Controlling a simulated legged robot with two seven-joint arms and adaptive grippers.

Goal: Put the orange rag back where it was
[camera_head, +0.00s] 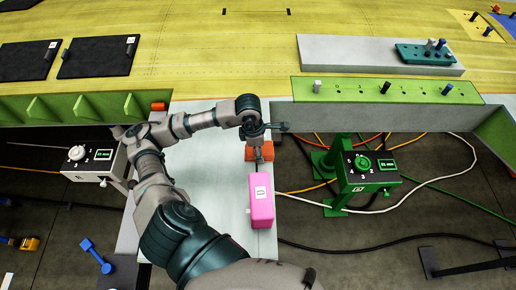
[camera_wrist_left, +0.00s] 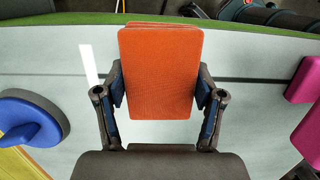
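The orange rag (camera_wrist_left: 160,72) is a flat, folded-looking pad with rounded corners, filling the middle of the left wrist view. My left gripper (camera_wrist_left: 160,90) has a blue-padded finger against each side edge of it, so it looks shut on the rag. In the head view, my left gripper (camera_head: 258,156) points down over the pale table, with orange parts of the rag (camera_head: 267,150) showing beside it. I cannot tell whether the rag touches the table. My right gripper is not in view.
A pink box (camera_head: 262,203) stands close to the gripper. The left wrist view also shows a blue rounded object (camera_wrist_left: 28,120). A small orange item (camera_head: 158,106) sits by the green rib. A green control box (camera_head: 366,168) and cables lie right of the table.

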